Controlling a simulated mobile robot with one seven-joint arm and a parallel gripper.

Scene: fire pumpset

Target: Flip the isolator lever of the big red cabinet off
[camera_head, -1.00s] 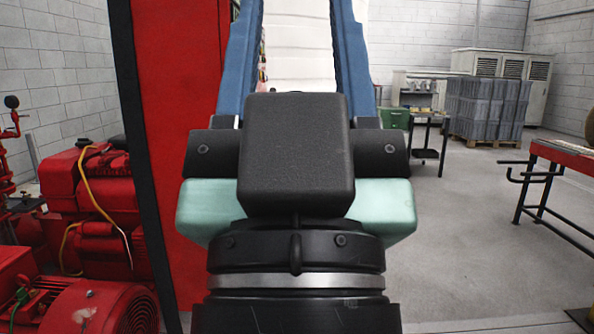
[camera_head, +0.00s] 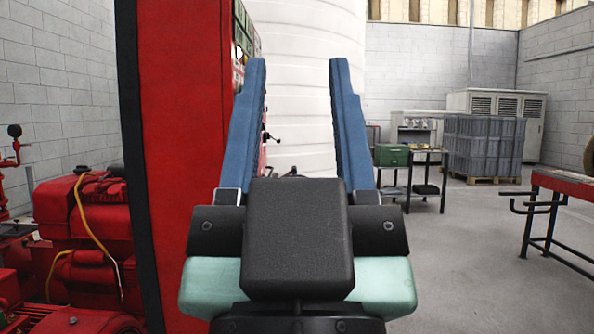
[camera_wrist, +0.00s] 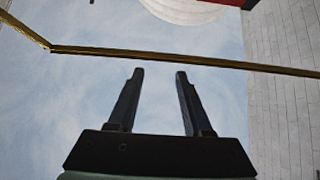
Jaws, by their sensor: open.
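The big red cabinet (camera_head: 182,150) stands upright just left of my gripper in the head view. I see its plain red side, and its front face shows only as a thin, steep strip with green parts (camera_head: 243,35). A small dark lever-like part (camera_head: 269,136) sticks out to the right from that front; I cannot tell whether it is the isolator lever or how it is set. My gripper (camera_head: 298,66) is open and empty, its two blue fingers pointing up and forward. In the wrist view my gripper (camera_wrist: 160,73) has nothing between its fingers.
Red pump machinery (camera_head: 85,235) stands left of the cabinet. A large white tank (camera_head: 305,85) is behind my gripper. A dark side table (camera_head: 428,155) and a red-topped bench (camera_head: 568,185) stand right. Grey floor (camera_head: 470,270) between them is clear.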

